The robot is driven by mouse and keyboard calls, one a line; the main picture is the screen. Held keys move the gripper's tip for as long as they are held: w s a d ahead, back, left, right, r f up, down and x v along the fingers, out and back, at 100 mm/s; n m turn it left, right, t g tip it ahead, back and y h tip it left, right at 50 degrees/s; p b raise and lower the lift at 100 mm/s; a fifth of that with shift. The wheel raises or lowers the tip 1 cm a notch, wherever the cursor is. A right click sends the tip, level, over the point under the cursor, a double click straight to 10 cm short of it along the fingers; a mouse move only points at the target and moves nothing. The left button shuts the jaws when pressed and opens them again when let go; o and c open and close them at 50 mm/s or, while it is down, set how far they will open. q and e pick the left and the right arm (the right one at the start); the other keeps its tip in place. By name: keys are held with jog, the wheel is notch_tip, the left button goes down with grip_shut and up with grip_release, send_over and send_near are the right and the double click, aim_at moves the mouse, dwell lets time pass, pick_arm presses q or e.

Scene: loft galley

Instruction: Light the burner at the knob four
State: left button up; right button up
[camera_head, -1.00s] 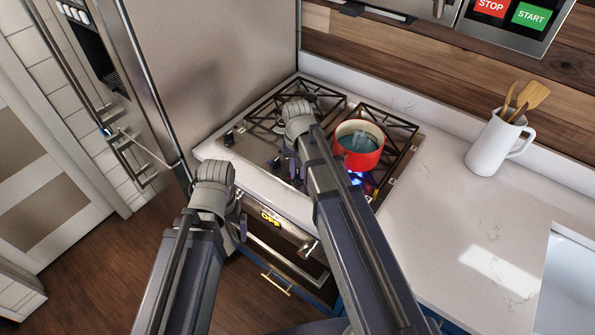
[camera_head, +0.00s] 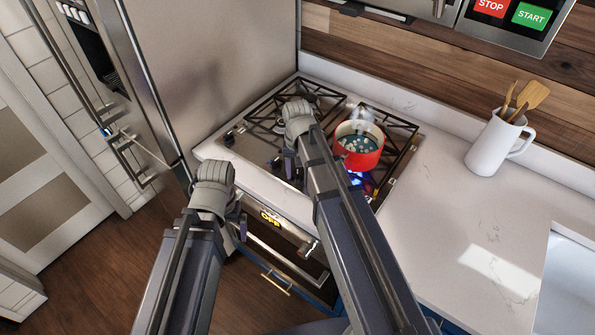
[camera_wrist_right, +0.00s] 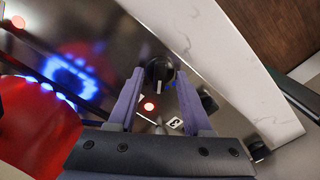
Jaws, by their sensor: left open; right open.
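In the right wrist view a dark round knob (camera_wrist_right: 159,72) with a pale mark sits between the fingertips of my right gripper (camera_wrist_right: 160,82), which is open. A red light (camera_wrist_right: 149,106) and a small number label (camera_wrist_right: 176,123), which looks like a 3, are beside it. A blue flame (camera_wrist_right: 68,78) burns under the red pot (camera_wrist_right: 35,135); the pot is also on the stove in the head view (camera_head: 359,158). In the head view my right gripper (camera_head: 290,166) is over the stove's front edge, partly hidden by its arm. My left gripper (camera_head: 238,220) is open in front of the oven.
Another knob (camera_head: 229,138) is at the stove's left front. A white jug (camera_head: 495,145) with wooden utensils stands on the counter at right. The counter (camera_head: 440,210) between stove and sink is clear. A tall steel appliance (camera_head: 215,70) stands at left.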

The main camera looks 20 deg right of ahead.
aim_at(297, 174)
jog(key=shift+r, duration=0.1)
notch_tip(297, 174, up, 8)
jog(key=p, duration=0.8)
jog(key=shift+f, duration=0.2)
jog(key=s+a+f+n+b, duration=0.2)
jog(key=s+a+n, duration=0.1)
jog(key=s+a, duration=0.2)
jog(key=s+a+f+n+h+b, duration=0.1)
jog(key=s+a+f+n+b, duration=0.2)
jog(key=s+a, duration=0.3)
jog(key=s+n, duration=0.1)
jog(key=s, duration=0.2)
jog(key=shift+s+a, duration=0.15)
jog(key=shift+s, duration=0.2)
